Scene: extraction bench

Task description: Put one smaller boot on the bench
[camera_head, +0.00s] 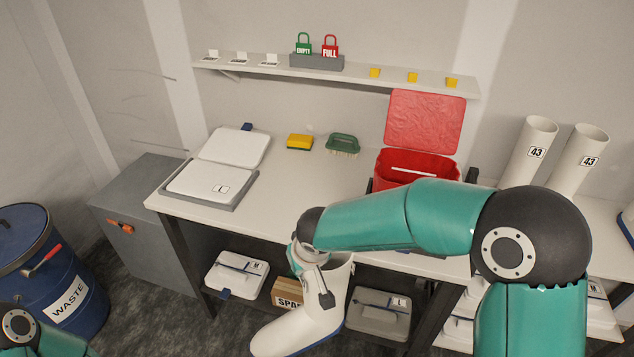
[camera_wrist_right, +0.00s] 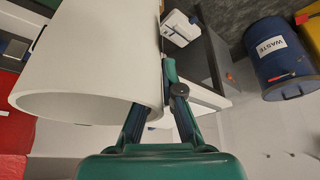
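A white boot (camera_head: 298,327) with a dark sole edge hangs in front of the bench (camera_head: 290,205), below its top, toe toward the lower left. My right gripper (camera_head: 320,284) is at the top of its shaft, shut on the shaft wall. In the right wrist view the shaft (camera_wrist_right: 90,60) fills the left side, and the gripper fingers (camera_wrist_right: 160,105) lie at its rim. No size label shows on this boot. Two white boots marked 43 (camera_head: 535,150) (camera_head: 582,160) stand at the right. My left gripper is out of the head view.
A white case (camera_head: 215,180) lies open on the bench's left; a yellow sponge (camera_head: 300,142), green brush (camera_head: 343,145) and open red bin (camera_head: 415,165) are behind. The bench's middle is clear. A blue waste drum (camera_head: 55,275) and grey cabinet (camera_head: 145,215) stand left.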

